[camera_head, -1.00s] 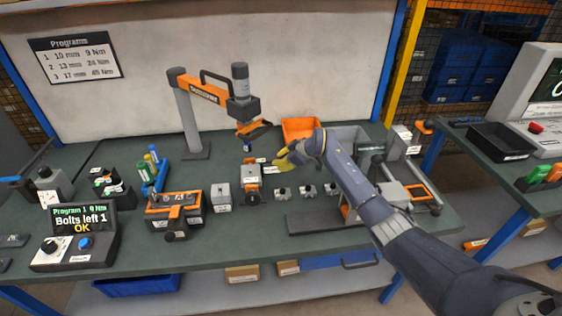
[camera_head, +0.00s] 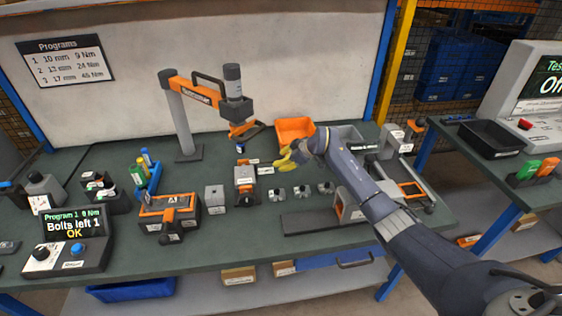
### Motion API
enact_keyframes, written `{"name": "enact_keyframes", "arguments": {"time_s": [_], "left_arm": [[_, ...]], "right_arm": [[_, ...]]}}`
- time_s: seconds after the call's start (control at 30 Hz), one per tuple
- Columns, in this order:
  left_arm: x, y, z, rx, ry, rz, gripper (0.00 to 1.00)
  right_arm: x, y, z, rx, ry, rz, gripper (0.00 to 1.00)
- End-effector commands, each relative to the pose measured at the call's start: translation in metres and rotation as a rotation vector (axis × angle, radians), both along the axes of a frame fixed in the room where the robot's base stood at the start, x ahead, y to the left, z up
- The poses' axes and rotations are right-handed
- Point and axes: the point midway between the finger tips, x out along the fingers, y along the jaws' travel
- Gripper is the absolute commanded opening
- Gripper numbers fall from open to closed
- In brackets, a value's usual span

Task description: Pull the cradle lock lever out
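My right gripper (camera_head: 288,158), with yellow fingertips, is above the middle of the bench, in front of an orange bin. Its fingers are small and partly overlapped by the wrist, so their opening is unclear. It touches nothing that I can make out. A grey and orange fixture (camera_head: 246,185) stands to its lower left and may be the cradle. My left gripper is not in view.
An orange-headed tool arm (camera_head: 205,92) stands behind. An orange-framed box (camera_head: 170,212), a grey block (camera_head: 215,199) and a screen reading "Bolts left 1" (camera_head: 73,225) are left. The orange bin (camera_head: 295,130) is behind the gripper. A dark plate (camera_head: 310,220) lies in front.

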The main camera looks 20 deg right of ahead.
Motion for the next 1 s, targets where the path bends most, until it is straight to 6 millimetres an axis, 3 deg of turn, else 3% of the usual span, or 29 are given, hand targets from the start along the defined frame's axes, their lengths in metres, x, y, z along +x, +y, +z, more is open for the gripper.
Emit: {"name": "enact_keyframes", "arguments": {"time_s": [0.13, 0.47, 1.0], "left_arm": [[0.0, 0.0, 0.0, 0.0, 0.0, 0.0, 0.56], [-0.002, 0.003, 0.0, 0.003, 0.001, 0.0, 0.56], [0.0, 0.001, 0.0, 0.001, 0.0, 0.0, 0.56]], "right_arm": [[0.0, 0.002, -0.001, 0.001, 0.002, 0.002, 0.51], [0.0, 0.002, 0.004, 0.001, 0.001, 0.003, 0.51], [0.0, 0.001, 0.08, 0.0, 0.0, 0.003, 0.51]]}}
